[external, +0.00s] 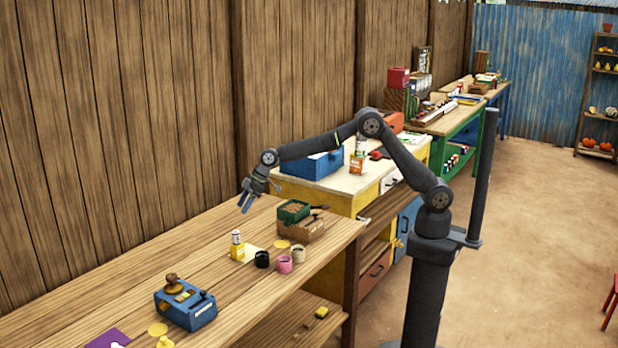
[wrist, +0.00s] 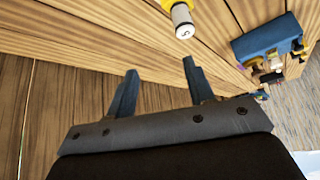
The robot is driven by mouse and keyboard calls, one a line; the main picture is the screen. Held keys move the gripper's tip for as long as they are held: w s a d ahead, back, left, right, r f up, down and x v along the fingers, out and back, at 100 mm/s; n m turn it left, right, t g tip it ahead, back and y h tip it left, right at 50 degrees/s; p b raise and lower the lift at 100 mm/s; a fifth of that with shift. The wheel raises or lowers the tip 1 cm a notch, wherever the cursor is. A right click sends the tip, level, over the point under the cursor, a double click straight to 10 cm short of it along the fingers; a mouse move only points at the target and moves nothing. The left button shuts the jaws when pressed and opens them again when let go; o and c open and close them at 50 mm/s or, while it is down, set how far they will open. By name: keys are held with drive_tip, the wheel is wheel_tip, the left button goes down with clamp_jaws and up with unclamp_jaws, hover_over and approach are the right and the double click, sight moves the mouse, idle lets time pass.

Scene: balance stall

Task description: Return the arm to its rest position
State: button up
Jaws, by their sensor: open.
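My gripper (external: 246,202) is at the end of my outstretched arm, above the back edge of the wooden bench (external: 130,289). It is open and empty. In the wrist view its two blue fingers (wrist: 157,88) stand well apart with nothing between them. My arm bends high at the elbow and comes down to the left from its dark column. A yellow bottle with a white cap (external: 237,247) stands on the bench below and in front of the gripper. It also shows past the fingers in the wrist view (wrist: 183,22).
The bench holds a black cup (external: 262,259), a pink cup (external: 285,264), a green box (external: 293,210) and a blue balance box (external: 186,306). A plank wall (external: 130,120) rises close behind the gripper. A yellow cabinet (external: 325,194) with a blue toolbox (external: 312,164) stands under my forearm.

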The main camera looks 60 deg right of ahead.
drive_tip(key=s+a+f, duration=0.2)
drive_tip(key=s+a, duration=0.4)
drive_tip(key=a, duration=0.3)
drive_tip(key=s+a+f+n, duration=0.1)
drive_tip(key=s+a+f, duration=0.2)
drive_tip(key=s+a, duration=0.4)
drive_tip(key=s+a+f+n+g, duration=0.1)
drive_tip(key=s+a, duration=0.5)
drive_tip(key=a, duration=0.7)
drive_tip(key=shift+s+f+y, duration=0.2)
drive_tip(key=shift+f+y, duration=0.2)
drive_tip(key=shift+f, duration=0.35)
drive_tip(key=w+d+r, duration=0.2)
drive_tip(key=w+d, duration=0.4)
drive_tip(key=d, duration=0.2)
drive_tip(key=w+d+r+m, duration=0.1)
drive_tip(key=w+d+r, duration=0.2)
drive_tip(key=w+d, duration=0.4)
drive_tip(key=shift+w+d+h, duration=0.25)
drive_tip(key=shift+d+h, duration=0.05)
drive_tip(key=shift+d, duration=0.45)
